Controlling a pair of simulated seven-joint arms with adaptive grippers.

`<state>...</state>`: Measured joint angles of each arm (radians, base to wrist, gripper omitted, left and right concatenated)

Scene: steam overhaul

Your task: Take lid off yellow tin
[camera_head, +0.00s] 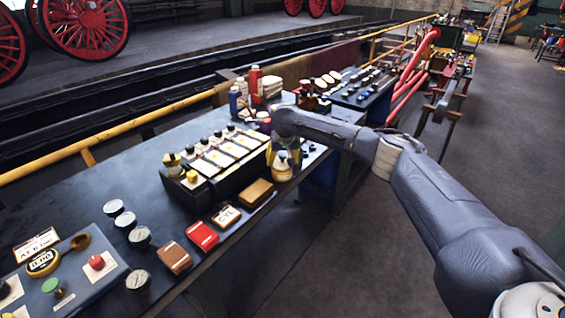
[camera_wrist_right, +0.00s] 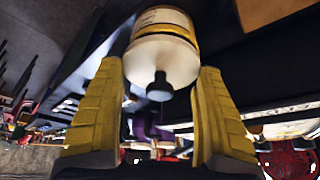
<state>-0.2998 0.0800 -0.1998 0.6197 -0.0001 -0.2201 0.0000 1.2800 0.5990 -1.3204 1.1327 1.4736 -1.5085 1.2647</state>
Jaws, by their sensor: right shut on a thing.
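The yellow tin (camera_head: 282,173) stands upright at the right edge of the workbench, beside the black rack. Its cream, domed lid (camera_wrist_right: 160,58) has a dark knob and fills the upper middle of the right wrist view, with the yellow band of the tin (camera_wrist_right: 165,31) behind it. My right gripper (camera_head: 283,157) is over the tin from above, and its yellow fingers are shut on the lid, one on each side. Whether the lid is seated or lifted is unclear. My left gripper is not in view.
A black rack (camera_head: 218,168) with several cream cards stands left of the tin. A brown block (camera_head: 257,193), a CYL card (camera_head: 226,215) and a red box (camera_head: 202,236) lie along the bench edge. Bottles (camera_head: 256,85) stand behind. The floor to the right is clear.

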